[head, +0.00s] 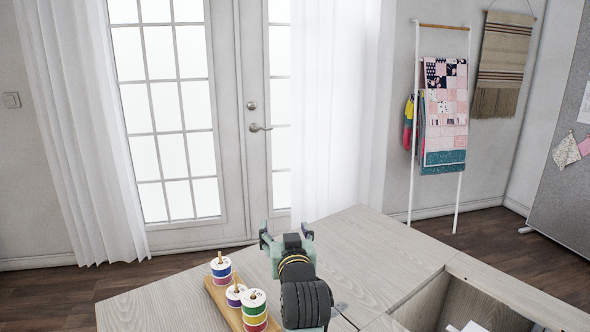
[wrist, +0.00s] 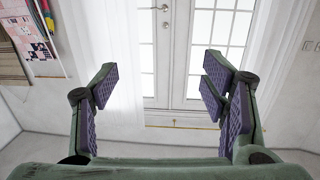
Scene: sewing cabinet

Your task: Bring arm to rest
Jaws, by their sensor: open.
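My gripper (head: 286,240) is above the wooden cabinet top (head: 355,232) in the head view, pointing away toward the glazed doors. The wrist view looks straight out at the doors, and no cabinet surface shows there. My arm, dark and ringed, covers part of the cabinet top in the head view.
A wooden spool rack (head: 218,295) with several thread spools (head: 254,306) stands just left of my arm. An open compartment (head: 470,300) is at the right. White double doors (head: 170,110), a curtain (head: 80,120) and a quilt rack (head: 414,150) stand beyond the cabinet.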

